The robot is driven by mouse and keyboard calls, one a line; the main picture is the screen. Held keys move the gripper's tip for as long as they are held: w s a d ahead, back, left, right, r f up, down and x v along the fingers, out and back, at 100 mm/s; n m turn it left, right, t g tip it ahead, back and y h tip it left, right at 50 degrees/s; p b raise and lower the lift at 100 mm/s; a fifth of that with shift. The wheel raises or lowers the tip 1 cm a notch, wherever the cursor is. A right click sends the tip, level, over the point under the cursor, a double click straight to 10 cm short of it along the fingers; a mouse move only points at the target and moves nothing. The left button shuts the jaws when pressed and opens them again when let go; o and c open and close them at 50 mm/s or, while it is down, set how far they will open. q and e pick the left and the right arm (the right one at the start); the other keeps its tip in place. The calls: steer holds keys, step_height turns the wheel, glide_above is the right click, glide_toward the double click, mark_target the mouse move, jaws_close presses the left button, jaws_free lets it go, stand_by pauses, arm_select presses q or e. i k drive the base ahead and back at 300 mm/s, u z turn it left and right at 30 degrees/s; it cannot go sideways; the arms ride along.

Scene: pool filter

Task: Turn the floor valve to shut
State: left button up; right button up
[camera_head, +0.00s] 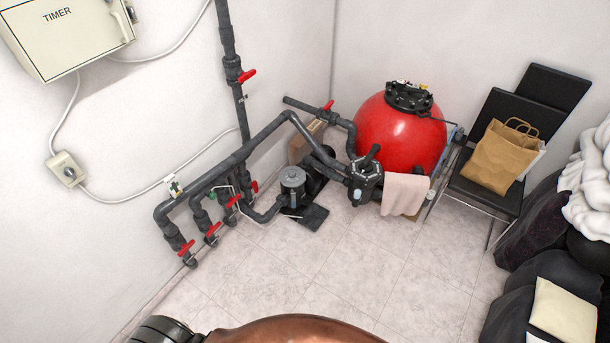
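Several red-handled valves sit low on the dark grey pipes by the left wall. The nearest red valve handle (186,247) is on the leftmost vertical pipe close to the floor. Another red handle (213,230) is just right of it, and further red handles (232,201) and (254,187) are behind. I cannot tell which one is the floor valve, or whether any is open or shut. A higher red handle (247,76) is on the wall pipe. Neither of my grippers is in view; only parts of my own body show at the bottom edge.
A grey pump (292,181) and a red filter tank (400,135) stand in the back corner. A pinkish towel (405,194) hangs in front. A black chair (487,197) holds a paper bag (500,158). Dark bags (540,235) line the right. The tiled floor (345,255) is clear mid-room.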

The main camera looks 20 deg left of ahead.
mark_target(254, 185)
steer(key=z, duration=0.15)
steer(key=i, duration=1.6)
steer(key=u, duration=1.4)
steer(key=i, duration=0.4)
steer(key=u, duration=0.3)
